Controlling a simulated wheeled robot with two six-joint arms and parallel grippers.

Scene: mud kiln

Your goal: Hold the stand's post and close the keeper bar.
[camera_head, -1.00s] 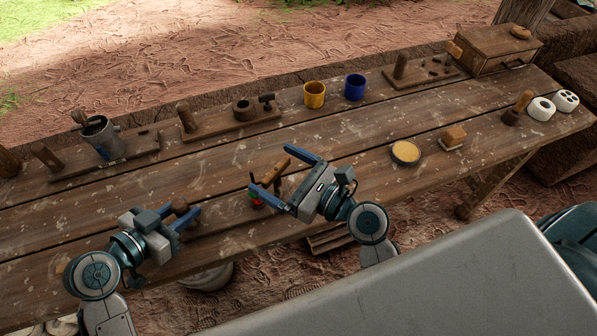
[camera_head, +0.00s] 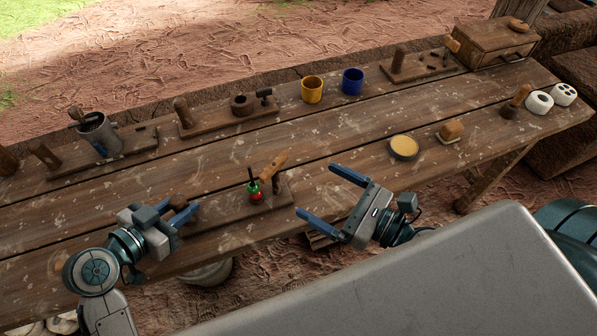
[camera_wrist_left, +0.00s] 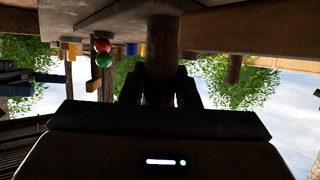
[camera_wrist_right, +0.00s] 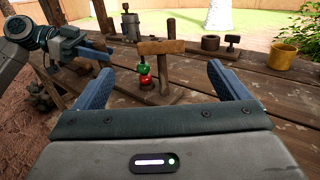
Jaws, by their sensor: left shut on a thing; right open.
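The stand's board (camera_head: 225,212) lies along the table's near edge. My left gripper (camera_head: 184,212) is shut on the post (camera_wrist_left: 163,55) at its left end; its fingers hide part of the post. The wooden keeper bar (camera_head: 273,166) lies across the top of an upright at the right end, T-like in the right wrist view (camera_wrist_right: 162,47). A green bead (camera_head: 253,186) and red bead (camera_head: 256,196) sit stacked beside that upright, close to one bar end. I cannot tell whether the bar covers their rod. My right gripper (camera_head: 316,190) is open and empty, right of the bar and apart from it.
Behind stand a grey can (camera_head: 103,137), a board with pegs (camera_head: 225,120), a yellow cup (camera_head: 312,90) and a blue cup (camera_head: 352,82). A round yellow-topped dish (camera_head: 403,148) and a wooden block (camera_head: 451,131) lie right. The table between is clear.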

